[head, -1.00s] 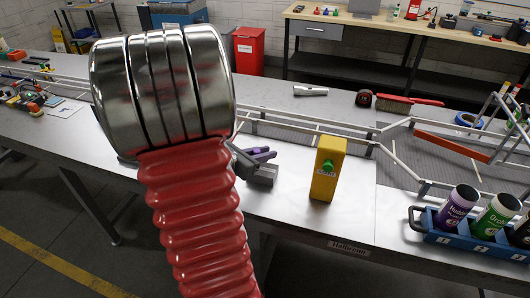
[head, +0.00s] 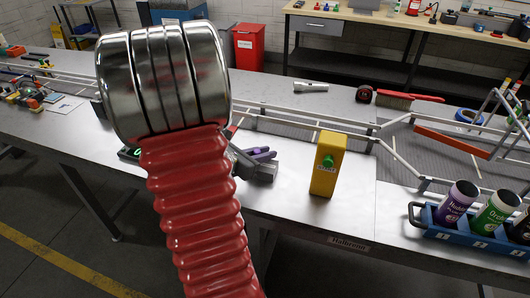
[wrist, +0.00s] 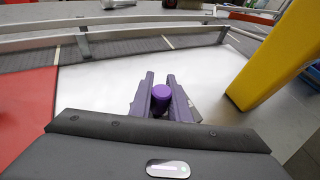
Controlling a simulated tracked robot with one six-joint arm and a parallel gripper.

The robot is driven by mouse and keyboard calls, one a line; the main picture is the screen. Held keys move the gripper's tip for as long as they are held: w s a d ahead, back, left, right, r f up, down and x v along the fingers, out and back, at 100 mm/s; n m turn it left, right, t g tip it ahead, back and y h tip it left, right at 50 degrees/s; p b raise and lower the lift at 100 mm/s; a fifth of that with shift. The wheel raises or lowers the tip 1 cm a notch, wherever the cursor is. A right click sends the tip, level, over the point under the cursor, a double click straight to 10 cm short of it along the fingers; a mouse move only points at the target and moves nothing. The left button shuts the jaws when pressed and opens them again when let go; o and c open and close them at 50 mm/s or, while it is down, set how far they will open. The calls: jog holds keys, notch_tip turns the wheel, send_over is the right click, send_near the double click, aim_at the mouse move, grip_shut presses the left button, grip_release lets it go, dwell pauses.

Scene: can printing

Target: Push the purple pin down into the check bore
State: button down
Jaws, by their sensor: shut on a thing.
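My gripper (wrist: 160,82) has purple fingers and points away over the bright metal bench top in the wrist view. The purple pin (wrist: 161,94) has a round purple head and sits between the two fingers, which are closed on its sides. In the head view my gripper (head: 264,153) is low over the bench, left of the yellow box, partly hidden by my red bellows arm. A grey shape shows beside the right finger in the wrist view; I cannot tell what it is. The check bore cannot be made out, and the pin's lower end is hidden.
A yellow box (head: 327,166) with a green button stands close to the right of my gripper. A railed conveyor (head: 300,124) runs behind. A blue carrier (head: 465,236) with printed cans is at the right. A red surface (wrist: 28,110) lies left in the wrist view.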

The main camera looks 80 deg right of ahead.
jog(key=shift+f, duration=0.15)
jog(key=c, duration=1.7)
grip_release()
jog(key=shift+f, duration=0.1)
jog(key=shift+o, duration=0.6)
jog(key=shift+s+a, duration=0.1)
jog(key=shift+a, duration=0.1)
jog(key=v, duration=1.3)
jog(key=shift+w+r, duration=0.25)
jog(key=shift+w, duration=0.15)
